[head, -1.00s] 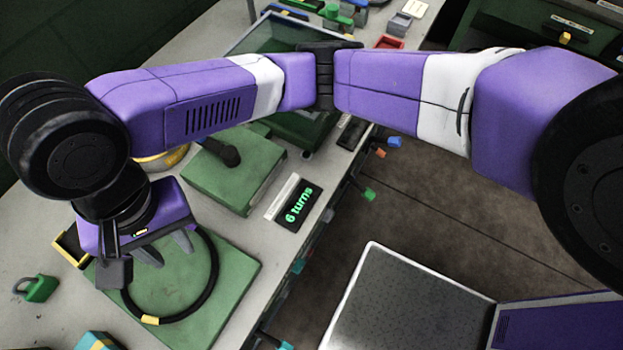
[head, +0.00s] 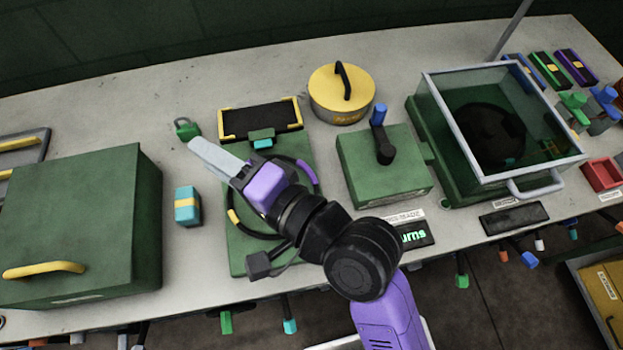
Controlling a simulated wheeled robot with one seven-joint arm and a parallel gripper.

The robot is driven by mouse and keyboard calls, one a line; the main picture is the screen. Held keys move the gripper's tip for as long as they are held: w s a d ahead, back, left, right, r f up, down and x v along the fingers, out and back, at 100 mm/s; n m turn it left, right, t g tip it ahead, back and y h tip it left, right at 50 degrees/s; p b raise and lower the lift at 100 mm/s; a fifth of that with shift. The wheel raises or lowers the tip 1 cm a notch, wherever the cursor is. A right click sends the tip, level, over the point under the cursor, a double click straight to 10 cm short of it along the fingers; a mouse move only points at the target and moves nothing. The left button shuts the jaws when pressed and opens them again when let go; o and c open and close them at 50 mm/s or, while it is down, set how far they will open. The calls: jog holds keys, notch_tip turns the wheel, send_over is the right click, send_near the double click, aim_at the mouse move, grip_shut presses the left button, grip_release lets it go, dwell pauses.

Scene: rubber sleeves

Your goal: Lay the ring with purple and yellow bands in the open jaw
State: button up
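The black ring (head: 240,226) with a yellow band and a purple band (head: 306,172) lies over a green base plate (head: 240,262). My wrist and arm hide part of the ring. My gripper (head: 196,146) is above the ring's left side, its grey fingers pointing to the upper left, past the ring. The fingers overlap in this view, so their gap does not show, and I see nothing held at the tips. At the back of the plate is a black pad (head: 258,122) with yellow end brackets and a small green and teal block; I cannot tell if this is the jaw.
A large green box (head: 85,225) and a teal block (head: 187,205) stand left. A green padlock-like piece (head: 186,128) lies near my fingertips. A yellow lidded pot (head: 341,95), a green crank box (head: 380,165) and a glass-lidded case (head: 500,125) stand right. Bare bench shows at the back left.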

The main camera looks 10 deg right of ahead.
jog(key=s+d+f+n+t+h, duration=0.1)
jog(key=s+d+f+n+h, duration=0.1)
jog(key=s+d+f+h, duration=0.55)
jog(key=s+d+f+n+t+h, duration=0.1)
jog(key=s+d+f+h, duration=0.25)
jog(key=s+d, duration=0.75)
jog(key=s+d+r+n, duration=0.1)
jog(key=s+d+n, duration=0.5)
jog(key=d, duration=0.2)
jog(key=shift+s+d+r, duration=0.2)
jog(key=shift+r, duration=0.1)
